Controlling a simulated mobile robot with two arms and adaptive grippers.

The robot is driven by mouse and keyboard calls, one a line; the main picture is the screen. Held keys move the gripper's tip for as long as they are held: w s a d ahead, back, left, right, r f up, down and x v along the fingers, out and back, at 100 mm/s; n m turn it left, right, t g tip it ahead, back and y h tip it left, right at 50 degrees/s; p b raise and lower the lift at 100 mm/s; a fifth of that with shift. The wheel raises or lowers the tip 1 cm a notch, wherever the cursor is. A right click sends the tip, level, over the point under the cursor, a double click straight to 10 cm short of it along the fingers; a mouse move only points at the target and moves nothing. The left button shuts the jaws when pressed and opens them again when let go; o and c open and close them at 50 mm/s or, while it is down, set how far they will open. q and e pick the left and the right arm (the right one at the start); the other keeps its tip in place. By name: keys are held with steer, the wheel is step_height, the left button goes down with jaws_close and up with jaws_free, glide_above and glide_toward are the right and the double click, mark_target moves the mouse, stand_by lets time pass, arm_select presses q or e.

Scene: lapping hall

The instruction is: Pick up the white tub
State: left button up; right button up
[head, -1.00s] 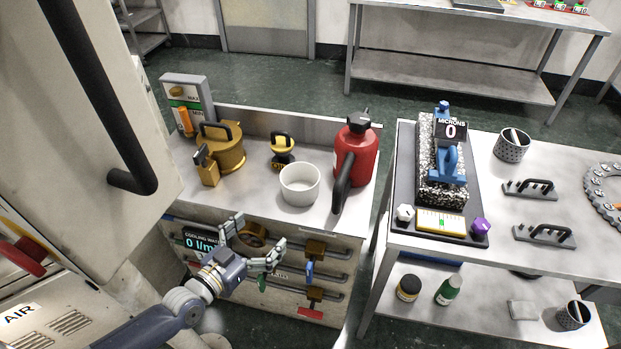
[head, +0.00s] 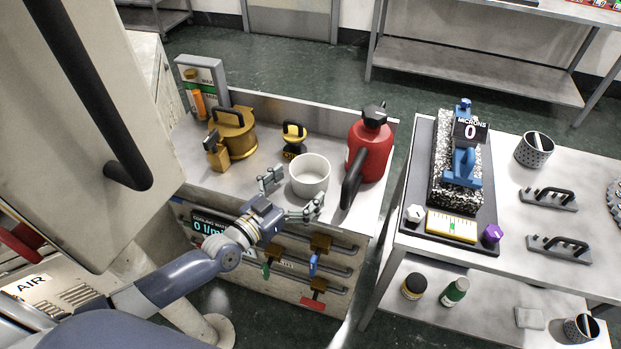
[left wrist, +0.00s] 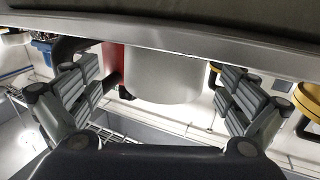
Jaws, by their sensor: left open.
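The white tub (head: 310,177) stands upright on the metal bench top, near its front edge. It is round with an open top. My left gripper (head: 291,194) is open, just in front of the tub, with its fingers spread to either side of the tub's near side. In the left wrist view the tub (left wrist: 164,78) shows between the two open fingers of my left gripper (left wrist: 163,92), further off and not gripped. My right gripper is in neither view.
A red canister (head: 370,150) with a black handle stands close right of the tub. A yellow-and-black knob piece (head: 293,139) and a brass pot (head: 236,135) stand behind and left. Valves (head: 319,243) line the bench front below my gripper.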

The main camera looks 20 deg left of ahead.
mark_target(321, 163)
arm_select(q)
steer(key=x, duration=0.4)
steer(key=shift+w+a+r, duration=0.15)
steer(key=shift+a+r, duration=0.05)
steer(key=shift+a, duration=0.1)
steer(key=shift+w+d, duration=0.2)
steer(key=shift+w, duration=0.15)
steer(key=shift+s, duration=0.1)
steer(key=c, duration=1.1)
steer(key=shift+c, duration=0.2)
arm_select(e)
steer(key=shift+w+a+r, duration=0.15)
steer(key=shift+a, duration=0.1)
